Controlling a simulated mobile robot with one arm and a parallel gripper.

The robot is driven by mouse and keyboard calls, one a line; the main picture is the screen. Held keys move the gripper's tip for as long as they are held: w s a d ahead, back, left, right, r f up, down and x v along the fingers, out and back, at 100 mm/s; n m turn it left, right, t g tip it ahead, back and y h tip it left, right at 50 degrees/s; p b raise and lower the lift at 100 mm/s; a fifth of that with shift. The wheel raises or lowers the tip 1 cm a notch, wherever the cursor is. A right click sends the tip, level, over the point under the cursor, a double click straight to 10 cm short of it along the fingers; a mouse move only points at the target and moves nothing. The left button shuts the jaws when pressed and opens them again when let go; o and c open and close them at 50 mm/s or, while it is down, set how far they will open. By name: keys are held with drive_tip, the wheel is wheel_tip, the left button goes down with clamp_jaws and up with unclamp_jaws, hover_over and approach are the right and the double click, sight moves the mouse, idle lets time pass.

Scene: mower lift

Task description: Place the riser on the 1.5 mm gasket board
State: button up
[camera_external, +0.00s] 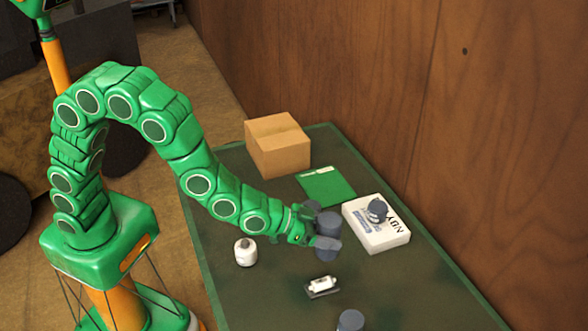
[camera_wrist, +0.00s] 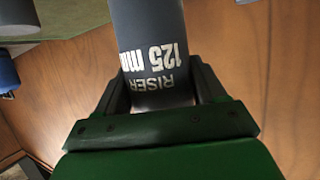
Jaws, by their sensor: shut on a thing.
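My gripper (camera_external: 318,230) is shut on a dark grey cylinder, the riser (camera_external: 327,221), above the middle of the dark green table. In the wrist view, the riser (camera_wrist: 152,45) stands between the two fingers (camera_wrist: 160,88), with white lettering "RISER 125 mm" upside down. Its far end runs out of that frame. A flat green sheet with a small white label (camera_external: 325,187) lies behind the gripper, apart from the riser. It may be the gasket board, but its print is too small to read.
A white box (camera_external: 388,240) with a dark item (camera_external: 377,210) on top lies right of my gripper. A cardboard box (camera_external: 278,152) stands at the back. A white bottle (camera_external: 245,254), a small white part (camera_external: 322,283) and a dark cylinder (camera_external: 350,321) stand nearer.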

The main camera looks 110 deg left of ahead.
drive_tip(key=shift+a+v, duration=0.15)
drive_tip(key=shift+v, duration=0.65)
drive_tip(key=shift+a+v, duration=0.1)
drive_tip(key=shift+v, duration=0.7)
